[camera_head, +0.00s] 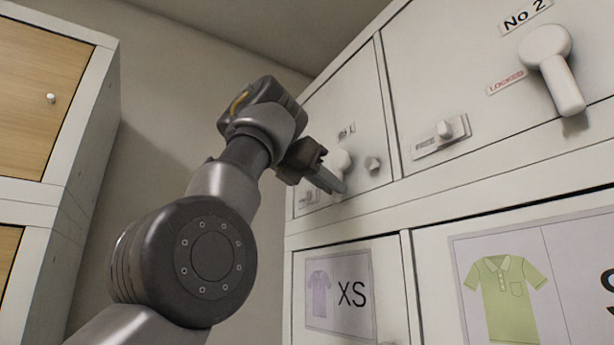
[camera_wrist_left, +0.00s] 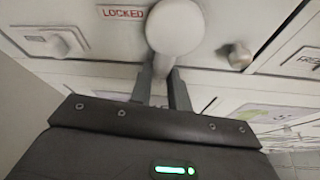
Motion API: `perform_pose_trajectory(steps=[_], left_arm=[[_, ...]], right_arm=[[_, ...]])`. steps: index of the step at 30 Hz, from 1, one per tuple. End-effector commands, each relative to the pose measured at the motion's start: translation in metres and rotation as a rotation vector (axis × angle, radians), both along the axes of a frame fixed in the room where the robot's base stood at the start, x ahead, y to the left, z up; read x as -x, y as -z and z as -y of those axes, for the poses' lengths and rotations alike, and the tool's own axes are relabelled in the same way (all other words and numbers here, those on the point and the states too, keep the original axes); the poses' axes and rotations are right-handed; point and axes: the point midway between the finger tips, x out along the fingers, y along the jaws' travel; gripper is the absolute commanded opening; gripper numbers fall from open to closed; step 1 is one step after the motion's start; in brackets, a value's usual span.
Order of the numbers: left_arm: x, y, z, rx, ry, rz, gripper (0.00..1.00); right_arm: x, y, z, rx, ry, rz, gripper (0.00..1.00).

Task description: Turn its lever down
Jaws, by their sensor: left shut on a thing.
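A white lever with a round hub (camera_head: 341,161) sits on the upper left locker door, under a small number label too small to read surely. My left gripper (camera_head: 338,187) reaches it from the left and is shut on the lever's arm. In the left wrist view the hub (camera_wrist_left: 175,27) shows large, and its arm runs down between the two fingers of my left gripper (camera_wrist_left: 163,78), which hide part of it. A red LOCKED label (camera_wrist_left: 123,13) lies left of the hub. My right gripper is not in view.
A small knob (camera_head: 372,164) is right of the lever; a slide latch (camera_head: 308,197) is lower left. The No 2 door has another white lever (camera_head: 553,68) and a latch (camera_head: 441,134). Below are XS (camera_head: 338,291) and green-shirt panels. A wooden-door cabinet (camera_head: 40,100) stands left.

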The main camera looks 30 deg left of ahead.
Motion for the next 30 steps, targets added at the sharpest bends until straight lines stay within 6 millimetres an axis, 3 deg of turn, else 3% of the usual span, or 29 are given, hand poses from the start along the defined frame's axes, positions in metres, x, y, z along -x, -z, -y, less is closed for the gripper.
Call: perform_pose_trajectory(steps=[12, 29, 30], left_arm=[[-0.0012, 0.0016, 0.0112, 0.167, 0.006, -0.083, 0.0], [-0.0013, 0.0025, 0.0123, 0.192, 0.005, -0.096, 0.0], [-0.0013, 0.0025, 0.0123, 0.191, 0.005, -0.095, 0.22]], right_arm=[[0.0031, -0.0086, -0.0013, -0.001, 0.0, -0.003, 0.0], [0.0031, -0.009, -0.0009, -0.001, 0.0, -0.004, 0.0], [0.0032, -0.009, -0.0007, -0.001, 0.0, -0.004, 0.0]])
